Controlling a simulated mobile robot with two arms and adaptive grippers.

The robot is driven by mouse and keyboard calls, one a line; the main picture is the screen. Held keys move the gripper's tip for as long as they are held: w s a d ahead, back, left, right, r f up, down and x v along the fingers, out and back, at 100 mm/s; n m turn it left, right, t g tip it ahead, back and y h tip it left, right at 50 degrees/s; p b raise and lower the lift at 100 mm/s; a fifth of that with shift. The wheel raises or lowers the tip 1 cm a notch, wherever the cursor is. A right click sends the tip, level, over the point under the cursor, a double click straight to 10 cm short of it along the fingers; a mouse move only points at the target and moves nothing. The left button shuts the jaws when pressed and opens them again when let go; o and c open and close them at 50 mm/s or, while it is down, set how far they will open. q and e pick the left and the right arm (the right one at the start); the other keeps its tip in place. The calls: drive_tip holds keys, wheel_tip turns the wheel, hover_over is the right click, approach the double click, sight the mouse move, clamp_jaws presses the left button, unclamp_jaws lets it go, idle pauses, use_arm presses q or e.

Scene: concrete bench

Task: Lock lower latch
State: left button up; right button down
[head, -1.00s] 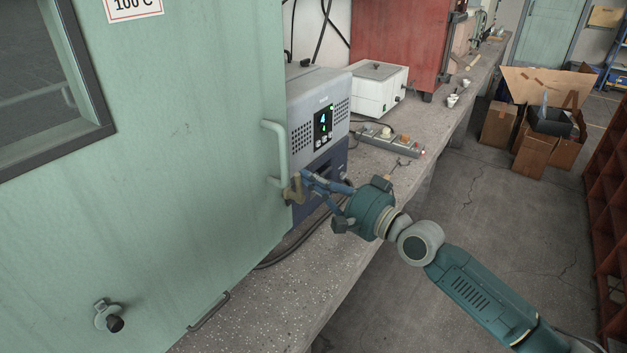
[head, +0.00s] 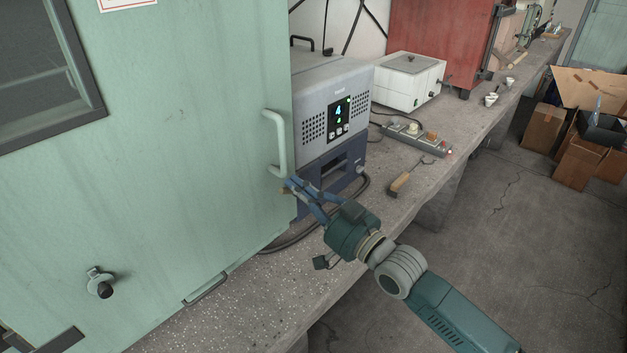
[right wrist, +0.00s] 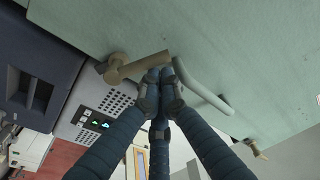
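The brass latch (head: 288,187) is at the edge of the pale green door, just below the door's handle (head: 277,145). My gripper's fingers partly cover it in the head view. In the right wrist view the latch (right wrist: 118,68) shows a round body with its lever stretched toward my fingertips. My right gripper (head: 292,186) has its blue fingers at the latch. In the right wrist view its fingertips (right wrist: 160,88) are together, close by the lever's end; whether they touch it is unclear. A second brass latch (right wrist: 255,150) shows there at lower right. My left gripper is out of view.
Behind the door edge stands a grey and blue device (head: 328,115) with a lit display. A wooden-handled tool (head: 402,180), a power strip (head: 415,137) and a white box (head: 408,80) are on the concrete bench (head: 340,260).

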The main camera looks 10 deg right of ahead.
drive_tip(key=shift+s+a+f+n+g+y+b, duration=0.1)
drive_tip(key=shift+a+f+n+y+b, duration=0.15)
drive_tip(key=shift+n, duration=0.65)
drive_tip(key=shift+s+a+f+n+g+b, duration=0.15)
drive_tip(key=shift+f+n, duration=0.25)
drive_tip(key=shift+n, duration=0.5)
drive_tip(key=shift+s+a+f+n+g+y+b, duration=0.1)
drive_tip(key=shift+a+f+n+y+b, duration=0.15)
drive_tip(key=shift+n, duration=0.65)
drive_tip(key=shift+f, duration=0.1)
drive_tip(key=v, duration=1.2)
